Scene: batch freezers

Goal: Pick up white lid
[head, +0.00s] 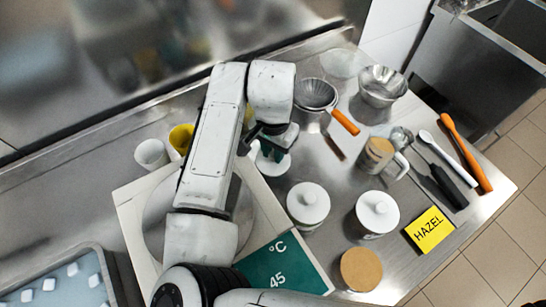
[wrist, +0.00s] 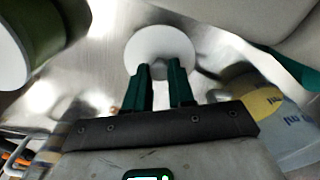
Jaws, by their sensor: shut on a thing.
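A round white lid (wrist: 160,42) shows just beyond the dark green fingertips of my gripper (wrist: 160,72) in the wrist view. My gripper is shut on the lid, with a narrow space between the fingers. In the head view my gripper (head: 274,150) points down, and the white lid (head: 265,168) shows partly under it. My gripper hides the rest of the lid there. I cannot tell whether the lid touches the steel table.
Two jars with white knobbed lids, one nearer (head: 308,203) and one farther right (head: 377,212), stand close by. A white cup (head: 151,154) and a yellow cup (head: 181,138) stand left. An orange-handled strainer (head: 316,95) lies behind.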

